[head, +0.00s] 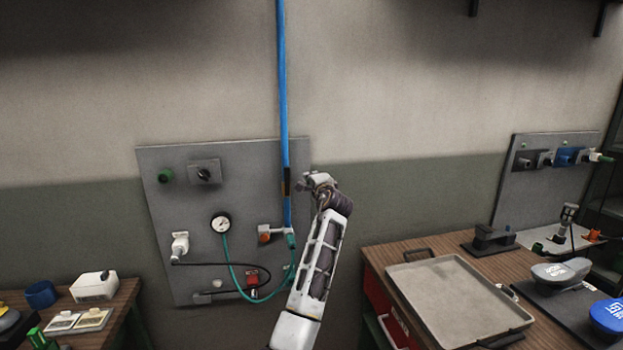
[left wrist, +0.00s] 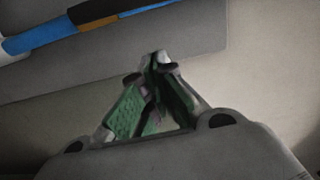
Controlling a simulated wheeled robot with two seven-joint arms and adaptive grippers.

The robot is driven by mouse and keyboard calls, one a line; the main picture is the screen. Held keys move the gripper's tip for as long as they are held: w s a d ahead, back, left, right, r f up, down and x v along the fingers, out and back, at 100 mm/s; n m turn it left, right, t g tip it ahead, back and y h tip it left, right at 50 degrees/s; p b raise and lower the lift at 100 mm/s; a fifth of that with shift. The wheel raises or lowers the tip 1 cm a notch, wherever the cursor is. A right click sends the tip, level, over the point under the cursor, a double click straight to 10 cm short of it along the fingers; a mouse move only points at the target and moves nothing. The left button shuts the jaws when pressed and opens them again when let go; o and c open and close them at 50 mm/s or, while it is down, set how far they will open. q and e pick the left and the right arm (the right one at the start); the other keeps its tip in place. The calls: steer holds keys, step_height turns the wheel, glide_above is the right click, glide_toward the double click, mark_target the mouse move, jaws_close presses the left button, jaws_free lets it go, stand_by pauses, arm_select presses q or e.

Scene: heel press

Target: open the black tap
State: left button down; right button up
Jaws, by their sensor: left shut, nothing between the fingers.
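A blue pipe (head: 283,90) runs down the wall to a grey panel. A dark black-and-brown section (head: 286,186) sits on it near the panel's right edge; the left wrist view shows this black part (left wrist: 92,10) at the top left. I cannot tell for sure whether it is the black tap. A black knob (head: 205,174) on a square plate is at the panel's upper left. My left gripper (head: 308,178) is just right of the pipe, seemingly apart from it. In the left wrist view its green-padded fingers (left wrist: 155,62) meet at the tips, empty.
The panel (head: 165,220) also carries a green knob (head: 165,175), a gauge (head: 220,224), an orange-handled valve (head: 265,234) and a green hose (head: 230,275). A wooden bench with a metal tray (head: 455,295) is at the right. A small table with boxes is at the left.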

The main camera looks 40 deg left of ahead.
arm_select(q)
steer(key=b+v, duration=0.2)
steer(key=v, duration=0.7)
steer(key=shift+s, duration=0.25)
arm_select(e)
steer(key=shift+a+f, duration=0.3)
steer(key=shift+f, duration=0.65)
arm_select(q)
steer(key=shift+f, duration=0.1)
arm_select(e)
steer(key=shift+a, duration=0.1)
steer(key=shift+a, duration=0.4)
arm_select(q)
steer(key=shift+w+f, duration=0.1)
